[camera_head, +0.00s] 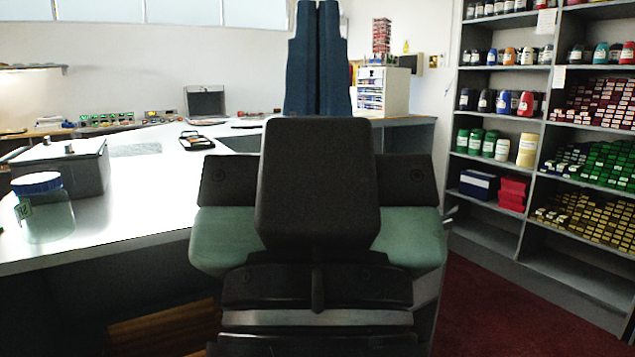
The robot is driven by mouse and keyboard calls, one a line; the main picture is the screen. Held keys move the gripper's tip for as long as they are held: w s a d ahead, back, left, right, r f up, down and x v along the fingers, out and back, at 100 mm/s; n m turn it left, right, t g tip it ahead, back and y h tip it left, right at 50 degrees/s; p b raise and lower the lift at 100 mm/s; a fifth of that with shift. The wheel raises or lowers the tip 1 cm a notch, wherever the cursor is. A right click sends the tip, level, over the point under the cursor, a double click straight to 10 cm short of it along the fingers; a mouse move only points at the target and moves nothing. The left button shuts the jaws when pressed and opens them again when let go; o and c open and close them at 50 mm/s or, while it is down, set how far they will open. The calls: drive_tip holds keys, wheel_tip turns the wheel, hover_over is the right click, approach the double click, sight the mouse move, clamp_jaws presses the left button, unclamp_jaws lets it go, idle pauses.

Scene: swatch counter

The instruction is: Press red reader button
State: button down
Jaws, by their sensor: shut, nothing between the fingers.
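My gripper (319,8) fills the middle of the view, seen from behind. Its two dark blue fingers point up and lie together with only a thin dark line between them, holding nothing. I cannot make out a red button. A small dark fitting with a yellow part (435,61) is on the back wall, right of the fingers. What lies behind my gripper is hidden.
A lidded grey box (70,170) and a blue-capped jar (45,212) stand on the counter at the left. An open laptop-like case (206,103) and a white drawer cabinet (383,91) stand further back. Shelves (540,130) of jars line the right, above red carpet (510,310).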

wheel_tip(320, 180, up, 30)
drive_tip(key=p, duration=2.7)
drive_tip(key=shift+f, duration=0.1)
